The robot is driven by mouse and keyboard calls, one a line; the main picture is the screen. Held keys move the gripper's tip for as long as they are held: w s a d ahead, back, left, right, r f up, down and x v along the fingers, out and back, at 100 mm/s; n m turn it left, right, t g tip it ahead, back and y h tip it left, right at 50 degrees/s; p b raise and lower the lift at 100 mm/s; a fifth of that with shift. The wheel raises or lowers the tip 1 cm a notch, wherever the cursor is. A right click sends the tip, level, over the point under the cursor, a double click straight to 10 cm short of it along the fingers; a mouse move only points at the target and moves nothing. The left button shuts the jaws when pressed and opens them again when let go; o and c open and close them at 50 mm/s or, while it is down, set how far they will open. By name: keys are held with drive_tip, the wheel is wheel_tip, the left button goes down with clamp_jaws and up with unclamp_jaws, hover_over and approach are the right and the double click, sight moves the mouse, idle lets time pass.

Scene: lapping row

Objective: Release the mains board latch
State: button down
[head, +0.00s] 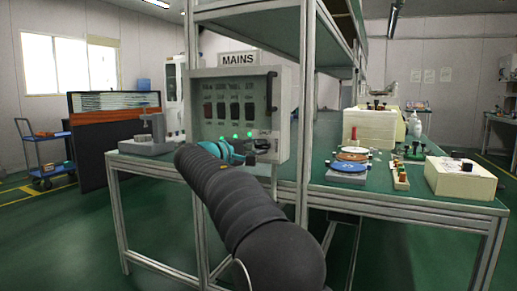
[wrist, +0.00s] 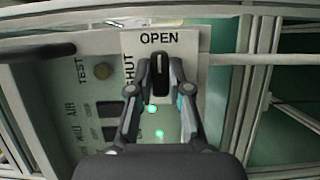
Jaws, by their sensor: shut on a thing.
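The mains board (head: 240,78) is a pale grey box with a MAINS sign on top, fixed to the frame above the green bench. Its latch is a black knob (wrist: 160,82) on a white plate (wrist: 188,60) marked OPEN and SHUT. In the wrist view the knob lies upright in the picture and points at the word OPEN; SHUT is to its left. My gripper (wrist: 160,70) is shut on the knob, one finger on each side. In the head view my arm hides part of the board's lower front.
A black bar handle (head: 270,92) stands on the board's right edge. A metal post (head: 305,110) rises close to its right. Coloured discs (head: 348,166) and a cream box (head: 460,178) are on the bench at right. A blue trolley (head: 48,150) stands at left.

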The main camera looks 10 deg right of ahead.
idle(0.5)
drive_tip(key=c, duration=1.1)
unclamp_jaws()
drive_tip(key=v, duration=1.2)
